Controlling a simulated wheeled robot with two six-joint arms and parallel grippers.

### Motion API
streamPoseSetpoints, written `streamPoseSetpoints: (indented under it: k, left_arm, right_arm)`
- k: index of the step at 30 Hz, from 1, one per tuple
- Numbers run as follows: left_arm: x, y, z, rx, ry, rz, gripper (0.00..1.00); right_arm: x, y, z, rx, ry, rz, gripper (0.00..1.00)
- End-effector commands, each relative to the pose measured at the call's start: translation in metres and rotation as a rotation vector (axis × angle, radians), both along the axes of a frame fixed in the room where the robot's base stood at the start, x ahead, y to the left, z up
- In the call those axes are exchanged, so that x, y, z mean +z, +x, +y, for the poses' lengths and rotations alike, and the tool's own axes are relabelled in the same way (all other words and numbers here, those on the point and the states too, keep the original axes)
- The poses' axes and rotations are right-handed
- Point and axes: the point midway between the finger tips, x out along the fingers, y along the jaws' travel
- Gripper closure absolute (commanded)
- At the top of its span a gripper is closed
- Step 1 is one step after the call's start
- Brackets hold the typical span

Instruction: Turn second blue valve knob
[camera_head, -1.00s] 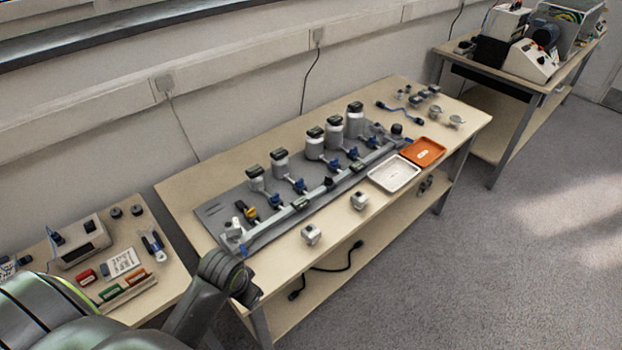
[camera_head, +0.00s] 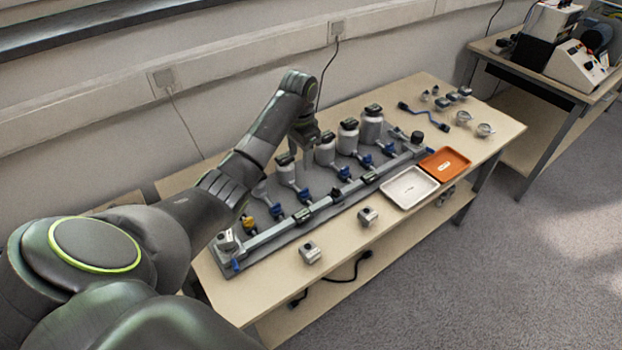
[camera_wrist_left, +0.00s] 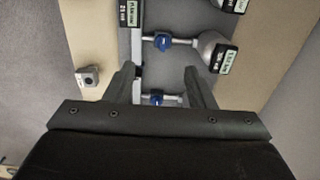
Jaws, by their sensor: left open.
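A row of blue valve knobs sits on short pipes along the grey panel, including one knob (camera_head: 277,211) towards the left, another (camera_head: 305,196) beside it, and one (camera_head: 343,173) further right. Several white canisters with dark tops, such as one canister (camera_head: 325,151), stand behind them. My left gripper (camera_head: 302,152) points down above the canister row, open and empty. In the left wrist view, one blue knob (camera_wrist_left: 157,97) shows between the spread fingers, near the gripper's base in the picture. Another blue knob (camera_wrist_left: 162,42) shows beyond the fingertips. My right gripper is not in view.
A long metal rail (camera_head: 322,204) runs in front of the knobs. A yellow valve (camera_head: 249,224) is at the left end. A white tray (camera_head: 408,204) and an orange tray (camera_head: 461,157) lie at right. Small grey blocks (camera_head: 309,254) stand on the front edge.

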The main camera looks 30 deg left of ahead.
Motion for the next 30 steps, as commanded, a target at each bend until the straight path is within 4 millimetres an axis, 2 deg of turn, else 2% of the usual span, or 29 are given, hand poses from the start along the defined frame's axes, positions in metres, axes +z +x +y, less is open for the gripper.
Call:
streamPoseSetpoints:
  k: [1,5,10,14,21,30]
  left_arm:
    - [0.010,0.006,0.002,-0.001,-0.006,0.004,0.50]
    - [0.022,0.013,0.004,-0.005,-0.019,0.012,0.50]
    - [0.012,0.014,0.004,-0.007,-0.022,0.015,0.50]
    - [-0.011,0.013,0.004,-0.006,-0.022,0.017,0.50]
    - [-0.065,0.012,0.004,-0.005,-0.022,0.018,0.50]
    - [-0.123,0.013,0.003,-0.007,-0.021,0.014,0.50]
  right_arm:
    - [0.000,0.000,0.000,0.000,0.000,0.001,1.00]
    - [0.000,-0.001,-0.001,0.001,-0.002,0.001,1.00]
    - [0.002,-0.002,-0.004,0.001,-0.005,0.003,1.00]
    - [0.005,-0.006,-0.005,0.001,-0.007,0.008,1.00]
    - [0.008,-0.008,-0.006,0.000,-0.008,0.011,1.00]
    - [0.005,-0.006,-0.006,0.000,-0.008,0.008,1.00]
